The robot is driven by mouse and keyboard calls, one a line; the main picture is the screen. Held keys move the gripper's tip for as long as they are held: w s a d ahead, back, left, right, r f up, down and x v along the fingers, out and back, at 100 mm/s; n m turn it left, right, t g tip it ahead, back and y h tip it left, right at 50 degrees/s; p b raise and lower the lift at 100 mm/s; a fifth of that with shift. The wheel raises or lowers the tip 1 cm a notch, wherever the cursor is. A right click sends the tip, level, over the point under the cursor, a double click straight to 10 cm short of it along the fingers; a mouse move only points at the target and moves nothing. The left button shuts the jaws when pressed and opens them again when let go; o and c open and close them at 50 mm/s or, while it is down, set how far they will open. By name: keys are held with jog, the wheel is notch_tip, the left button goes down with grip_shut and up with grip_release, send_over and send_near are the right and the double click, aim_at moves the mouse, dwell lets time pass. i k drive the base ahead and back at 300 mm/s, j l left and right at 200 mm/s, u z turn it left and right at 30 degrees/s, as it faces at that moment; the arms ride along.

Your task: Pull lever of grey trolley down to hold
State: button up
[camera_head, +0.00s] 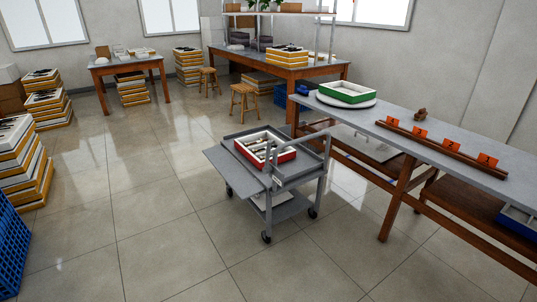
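The grey trolley (282,209) stands on the tiled floor near the middle of the head view, on black castor wheels. It has an upper tray, a lower shelf and a raised handle frame on its right side. A flat grey leaf (233,171) extends level from its left side. A red-rimmed white box (284,157) with several dark items sits on its top. A small pale part (276,181) shows at the front edge near the leaf; I cannot tell if it is the lever. My gripper is not in view.
A long grey-topped workbench (455,168) runs close along the trolley's right, with a green-rimmed box (348,93) and orange markers (420,133). Stacked boxes (15,150) and a blue crate (8,250) stand at left. Floor (150,235) left and front of the trolley is clear.

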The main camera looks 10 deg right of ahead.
aim_at(267, 169)
jog(key=i+l+u, duration=0.2)
jog(key=i+l, duration=0.25)
jog(key=i+l+u, duration=0.2)
jog(key=i+l, duration=0.2)
jog(key=l, duration=0.2)
